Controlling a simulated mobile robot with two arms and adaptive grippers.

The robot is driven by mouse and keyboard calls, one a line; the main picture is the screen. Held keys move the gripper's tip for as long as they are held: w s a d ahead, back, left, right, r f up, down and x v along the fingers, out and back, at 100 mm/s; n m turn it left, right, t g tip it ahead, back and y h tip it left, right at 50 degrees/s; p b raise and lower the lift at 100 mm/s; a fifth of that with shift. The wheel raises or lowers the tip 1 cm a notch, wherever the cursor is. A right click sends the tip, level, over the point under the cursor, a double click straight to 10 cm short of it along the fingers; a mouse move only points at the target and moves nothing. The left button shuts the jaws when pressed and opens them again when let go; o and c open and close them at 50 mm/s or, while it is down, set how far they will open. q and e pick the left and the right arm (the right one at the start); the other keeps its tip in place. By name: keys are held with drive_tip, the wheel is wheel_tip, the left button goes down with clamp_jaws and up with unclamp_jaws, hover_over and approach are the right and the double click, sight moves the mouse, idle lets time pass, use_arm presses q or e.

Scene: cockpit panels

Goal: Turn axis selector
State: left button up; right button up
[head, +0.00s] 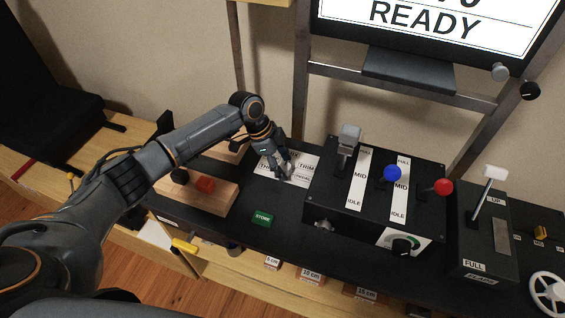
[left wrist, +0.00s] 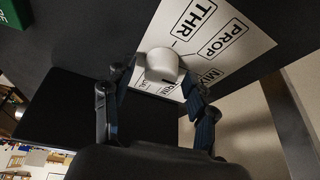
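The axis selector is a round pale grey knob (left wrist: 162,66) on a white label plate (left wrist: 215,35) with the words THR, PROP and MIX, and a partly covered TRIM. In the head view the plate (head: 268,180) lies on the black desk, left of the lever box, and the gripper covers the knob. My left gripper (head: 285,174) is over the plate, pointing down. In the left wrist view its two fingers (left wrist: 160,73) stand on either side of the knob, with a small gap visible. Contact is hard to judge. My right gripper is not in view.
A black lever box (head: 330,211) with grey, blue and red knobs stands close to the right of the gripper. A wooden block with a red button (head: 205,185) is to the left. A green STORE block (head: 262,218) sits in front. A READY screen (head: 425,22) hangs behind.

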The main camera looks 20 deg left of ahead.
use_arm(q)
drive_tip(key=c, duration=1)
drive_tip(key=shift+o, duration=0.2)
drive_tip(key=shift+r+n+p, duration=0.2)
drive_tip(key=shift+n+p, duration=0.3)
drive_tip(key=shift+p, duration=0.45)
drive_tip(key=n+t+y+p, duration=0.1)
drive_tip(key=n+p, duration=0.2)
drive_tip(key=p, duration=0.1)
drive_tip(key=n+t+p, duration=0.1)
drive_tip(key=n+p, duration=0.2)
drive_tip(key=n+t+y+p, duration=0.1)
drive_tip(key=n+p, duration=0.2)
drive_tip(key=p, duration=0.1)
drive_tip(key=shift+s+d+n+y+p, duration=0.2)
drive_tip(key=shift+d+n+y+p, duration=0.1)
drive_tip(key=n+y+p, duration=0.1)
drive_tip(key=n+p, duration=0.1)
drive_tip(key=n, duration=0.1)
drive_tip(key=shift+d, duration=0.1)
drive_tip(key=shift+f+n+y+p, duration=0.2)
drive_tip(key=shift+n+y+p, duration=0.7)
drive_tip(key=shift+n, duration=1.2)
drive_tip(key=o, duration=1.2)
